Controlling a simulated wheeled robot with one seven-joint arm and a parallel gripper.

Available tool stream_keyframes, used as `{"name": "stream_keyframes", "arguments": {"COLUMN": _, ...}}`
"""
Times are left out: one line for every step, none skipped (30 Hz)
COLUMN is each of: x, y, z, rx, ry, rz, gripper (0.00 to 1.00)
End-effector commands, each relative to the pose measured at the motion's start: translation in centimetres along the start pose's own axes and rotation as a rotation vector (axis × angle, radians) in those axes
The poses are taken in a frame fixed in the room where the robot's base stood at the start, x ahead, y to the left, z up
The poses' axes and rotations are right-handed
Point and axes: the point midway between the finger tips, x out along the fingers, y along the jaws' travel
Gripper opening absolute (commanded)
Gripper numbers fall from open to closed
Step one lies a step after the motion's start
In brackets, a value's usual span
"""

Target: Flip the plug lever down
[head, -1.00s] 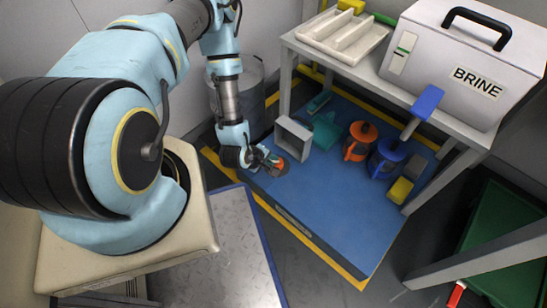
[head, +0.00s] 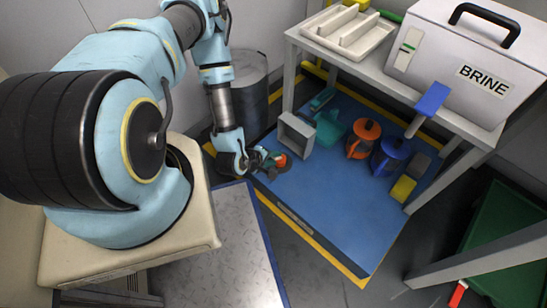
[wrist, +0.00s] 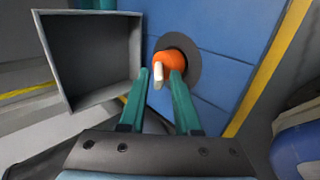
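The plug is a round orange knob (wrist: 170,60) on a dark grey disc, set in a blue panelled surface. A pale off-white lever (wrist: 158,75) sticks out from the knob towards the wrist camera. My gripper (wrist: 158,76) is open, with one teal finger to each side of the lever. The left fingertip looks very close to it; I cannot tell if it touches. In the head view, my gripper (head: 266,158) is low at the left corner of the blue mat, beside the orange plug (head: 281,160). The lever is hidden there.
An open grey box (head: 296,136) stands close beside the gripper. A teal object, an orange pot (head: 363,140) and a blue pot (head: 390,156) are further right under the bench (head: 365,70). A white case marked BRINE (head: 465,60) sits on the bench. The mat's front is clear.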

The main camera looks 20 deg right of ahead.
Motion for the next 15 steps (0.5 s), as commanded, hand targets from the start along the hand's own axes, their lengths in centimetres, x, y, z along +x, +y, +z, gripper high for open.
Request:
{"name": "stream_keyframes", "arguments": {"x": 0.0, "y": 0.0, "z": 0.0, "rx": 0.000, "ry": 0.000, "rz": 0.001, "gripper": 0.38}}
{"name": "stream_keyframes", "arguments": {"x": 0.0, "y": 0.0, "z": 0.0, "rx": 0.000, "ry": 0.000, "rz": 0.001, "gripper": 0.42}}
{"name": "stream_keyframes", "arguments": {"x": 0.0, "y": 0.1, "z": 0.0, "rx": 0.000, "ry": 0.000, "rz": 0.001, "gripper": 0.44}}
{"name": "stream_keyframes", "arguments": {"x": 0.0, "y": 0.1, "z": 0.0, "rx": 0.000, "ry": 0.000, "rz": 0.001, "gripper": 0.44}}
{"name": "stream_keyframes", "arguments": {"x": 0.0, "y": 0.1, "z": 0.0, "rx": 0.000, "ry": 0.000, "rz": 0.001, "gripper": 0.44}}
{"name": "stream_keyframes", "arguments": {"x": 0.0, "y": 0.1, "z": 0.0, "rx": 0.000, "ry": 0.000, "rz": 0.001, "gripper": 0.44}}
{"name": "stream_keyframes", "arguments": {"x": 0.0, "y": 0.1, "z": 0.0, "rx": 0.000, "ry": 0.000, "rz": 0.001, "gripper": 0.44}}
{"name": "stream_keyframes", "arguments": {"x": 0.0, "y": 0.1, "z": 0.0, "rx": 0.000, "ry": 0.000, "rz": 0.001, "gripper": 0.44}}
{"name": "stream_keyframes", "arguments": {"x": 0.0, "y": 0.1, "z": 0.0, "rx": 0.000, "ry": 0.000, "rz": 0.001, "gripper": 0.44}}
{"name": "stream_keyframes", "arguments": {"x": -0.1, "y": 0.1, "z": 0.0, "rx": 0.000, "ry": 0.000, "rz": 0.001, "gripper": 0.44}}
{"name": "stream_keyframes", "arguments": {"x": -0.2, "y": 0.1, "z": 0.0, "rx": 0.000, "ry": 0.000, "rz": 0.001, "gripper": 0.44}}
{"name": "stream_keyframes", "arguments": {"x": -0.4, "y": 0.1, "z": 0.0, "rx": -0.001, "ry": 0.000, "rz": 0.001, "gripper": 0.44}}
{"name": "stream_keyframes", "arguments": {"x": -0.6, "y": 0.1, "z": 0.0, "rx": -0.001, "ry": 0.000, "rz": 0.000, "gripper": 0.44}}
{"name": "stream_keyframes", "arguments": {"x": -1.0, "y": 0.1, "z": 0.0, "rx": -0.001, "ry": 0.000, "rz": 0.000, "gripper": 0.44}}
{"name": "stream_keyframes", "arguments": {"x": -1.5, "y": 0.1, "z": 0.0, "rx": -0.002, "ry": 0.000, "rz": -0.001, "gripper": 0.44}}
